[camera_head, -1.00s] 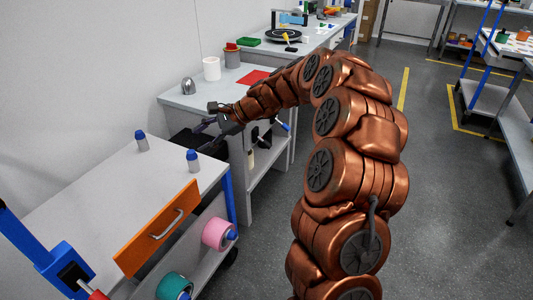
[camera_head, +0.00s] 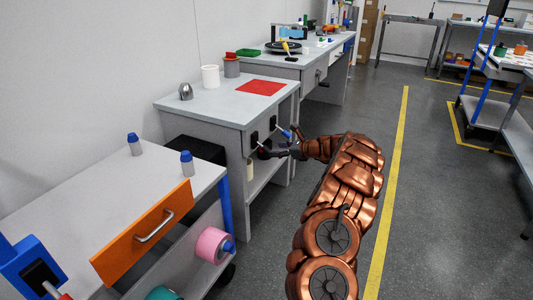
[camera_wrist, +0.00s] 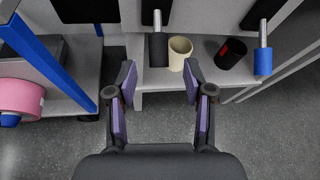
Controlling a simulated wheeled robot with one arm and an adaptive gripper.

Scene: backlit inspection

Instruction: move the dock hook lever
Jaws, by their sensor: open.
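Two levers stick out from the front of the grey bench. In the wrist view one has a black grip (camera_wrist: 157,48) on a metal rod, and the other has a blue grip (camera_wrist: 263,62). The blue grip also shows in the head view (camera_head: 287,134). I cannot tell which is the dock hook lever. My gripper (camera_wrist: 160,84) is open and empty, its purple-padded fingers spread with the black grip ahead between them in the picture. In the head view my gripper (camera_head: 272,151) is in front of the bench, close to the levers; contact cannot be told.
A cream cup (camera_wrist: 180,52) and a dark cup (camera_wrist: 231,54) are by the lower shelf beneath the levers. A white table (camera_head: 75,205) with an orange drawer front (camera_head: 145,233) stands at the near left, with a pink roll (camera_head: 213,245) below.

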